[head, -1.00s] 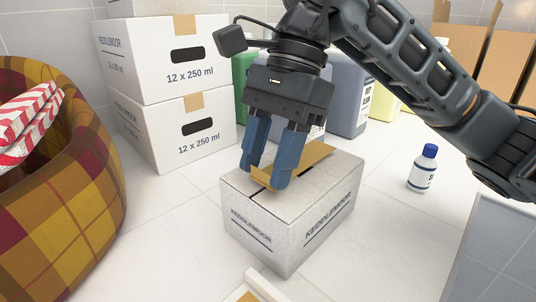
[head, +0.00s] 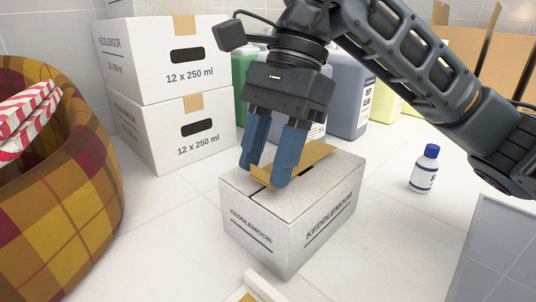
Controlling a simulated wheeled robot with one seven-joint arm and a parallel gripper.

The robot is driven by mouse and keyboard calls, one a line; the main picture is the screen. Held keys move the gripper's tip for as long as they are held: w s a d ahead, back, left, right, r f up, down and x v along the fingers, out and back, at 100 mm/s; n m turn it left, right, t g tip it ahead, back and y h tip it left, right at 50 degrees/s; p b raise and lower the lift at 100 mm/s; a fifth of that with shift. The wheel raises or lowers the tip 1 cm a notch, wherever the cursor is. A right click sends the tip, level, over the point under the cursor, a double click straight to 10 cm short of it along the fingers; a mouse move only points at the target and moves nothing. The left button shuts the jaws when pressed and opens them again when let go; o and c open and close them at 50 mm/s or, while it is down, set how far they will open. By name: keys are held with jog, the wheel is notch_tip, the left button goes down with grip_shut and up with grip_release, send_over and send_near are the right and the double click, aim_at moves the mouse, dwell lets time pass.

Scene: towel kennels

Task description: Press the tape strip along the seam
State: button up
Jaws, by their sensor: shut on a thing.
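The white KEDDLEMOOR box (head: 329,215) stands on the tiled floor in the middle of the head view. A brown tape strip (head: 308,158) lies across its top, along the seam. The dark seam line shows on the top near the front left corner. My gripper (head: 264,178) points down at the box top, its blue fingers on the near part of the strip. It is shut on the tape strip. The fingers hide part of the strip, and I cannot tell how flat the strip lies beneath them.
Two stacked white boxes (head: 160,62) stand behind on the left. A small blue-capped bottle (head: 424,170) stands to the right. Large jugs (head: 350,95) stand behind.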

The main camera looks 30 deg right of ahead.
jog(key=shift+f+b, duration=0.55)
jog(key=shift+b, duration=0.15)
dwell(0.7)
dwell(0.4)
jog(key=o, duration=0.8)
jog(key=shift+o, duration=0.3)
jog(key=o, duration=0.4)
jog(key=shift+r+p, duration=0.8)
jog(key=shift+r, duration=1.75)
